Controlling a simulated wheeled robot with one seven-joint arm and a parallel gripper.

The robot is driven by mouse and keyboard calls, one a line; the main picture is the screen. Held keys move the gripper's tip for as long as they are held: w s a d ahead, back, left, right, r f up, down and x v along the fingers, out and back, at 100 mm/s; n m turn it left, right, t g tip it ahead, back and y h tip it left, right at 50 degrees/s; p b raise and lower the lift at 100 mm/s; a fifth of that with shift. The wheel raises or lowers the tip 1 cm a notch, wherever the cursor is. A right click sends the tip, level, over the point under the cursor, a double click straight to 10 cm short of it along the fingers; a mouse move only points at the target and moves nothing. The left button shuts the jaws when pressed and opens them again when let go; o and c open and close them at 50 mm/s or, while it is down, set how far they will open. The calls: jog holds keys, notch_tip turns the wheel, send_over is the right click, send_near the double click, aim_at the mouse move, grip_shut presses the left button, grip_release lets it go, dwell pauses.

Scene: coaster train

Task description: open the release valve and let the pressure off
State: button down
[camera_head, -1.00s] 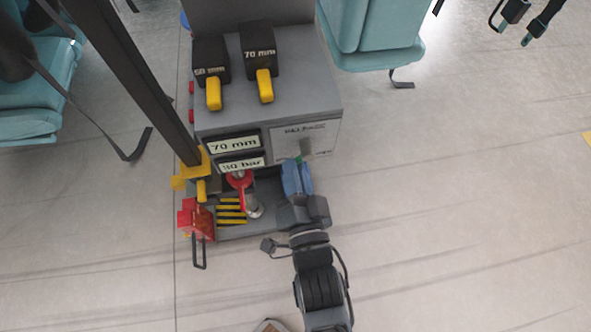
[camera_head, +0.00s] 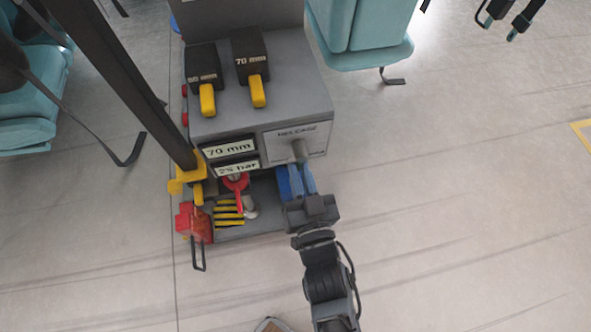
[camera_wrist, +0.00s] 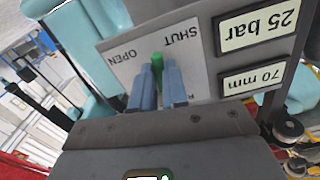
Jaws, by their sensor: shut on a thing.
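In the wrist view the plate (camera_wrist: 125,70) reads OPEN and SHUT, upside down. A green valve handle (camera_wrist: 157,61) shows between my fingertips. My gripper (camera_wrist: 158,78) is shut on this handle; its blue fingers also show below the plate in the head view (camera_head: 297,180). The pressure display (camera_head: 236,167) reads 25 bar, also in the wrist view (camera_wrist: 257,24). The fingers hide part of the handle, so its exact setting is unclear.
A 70 mm display (camera_head: 230,147) sits above the pressure display. Two black blocks with yellow levers (camera_head: 208,100) stand on the console top. A dark bar (camera_head: 120,80) slants down at the left, above a red part (camera_head: 194,222). Floor at the right is clear.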

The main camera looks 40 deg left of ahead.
jog(key=n, duration=0.3)
jog(key=w+d+n+p, duration=0.1)
jog(key=n, duration=0.3)
jog(key=w+d+r+n+p, duration=0.1)
jog(key=n, duration=0.2)
jog(key=shift+w+d+n, duration=0.1)
jog(key=shift+w+n, duration=0.15)
jog(key=shift+n, duration=0.15)
dwell(0.4)
jog(key=c, duration=1.1)
grip_release()
jog(key=shift+c, duration=0.2)
jog(key=p+v, duration=0.1)
jog(key=v, duration=0.6)
jog(key=shift+s+d, duration=0.2)
jog(key=shift+d, duration=0.15)
